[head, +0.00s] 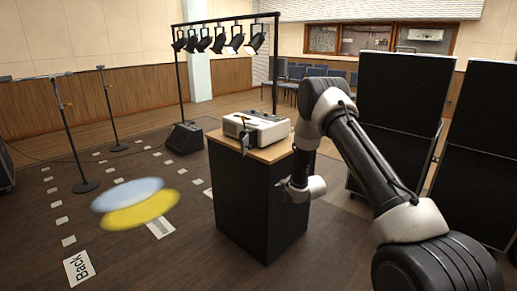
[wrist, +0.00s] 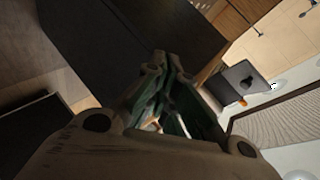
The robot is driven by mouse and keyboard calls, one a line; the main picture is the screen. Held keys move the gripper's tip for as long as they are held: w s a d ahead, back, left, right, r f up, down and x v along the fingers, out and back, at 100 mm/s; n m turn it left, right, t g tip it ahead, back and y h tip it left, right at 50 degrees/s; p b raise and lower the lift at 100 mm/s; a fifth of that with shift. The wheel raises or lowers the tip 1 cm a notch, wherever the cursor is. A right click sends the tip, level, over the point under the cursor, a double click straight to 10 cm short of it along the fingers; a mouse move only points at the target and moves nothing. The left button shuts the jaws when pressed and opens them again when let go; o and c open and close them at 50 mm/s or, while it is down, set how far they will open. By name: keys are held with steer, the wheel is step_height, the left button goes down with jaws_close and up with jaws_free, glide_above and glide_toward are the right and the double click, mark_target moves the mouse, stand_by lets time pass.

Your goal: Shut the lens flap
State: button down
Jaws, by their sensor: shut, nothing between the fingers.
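A pale projector-like box (head: 256,129) sits on top of a black cabinet. A small dark piece (head: 244,138) sticks out at its front left side and looks like the lens flap, standing open; its details are too small to tell. In the wrist view a dark grey panel (wrist: 243,78) with an orange tab, probably this flap, stands out beside the pale casing (wrist: 292,125). My gripper (head: 284,183) is low beside the cabinet's front right, below the box and apart from the flap. In the wrist view its fingers (wrist: 167,62) are together and empty.
The cabinet (head: 240,205) with its wooden top stands in front of me. Tall black panels (head: 400,110) stand at the right, close to my arm. Microphone stands (head: 80,150) and a lamp rack (head: 225,22) are farther off. Open floor lies left of the cabinet.

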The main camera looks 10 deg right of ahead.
steer(key=w+a+r+m+t+y, duration=0.2)
steer(key=w+r+m+t, duration=0.25)
steer(key=r, duration=0.65)
steer(key=a+x, duration=0.2)
steer(key=x, duration=1)
steer(key=shift+a+r+t, duration=0.35)
steer(key=shift+a+r, duration=0.05)
steer(key=shift+r, duration=0.15)
steer(key=shift+s+a, duration=0.1)
steer(key=shift+s, duration=0.05)
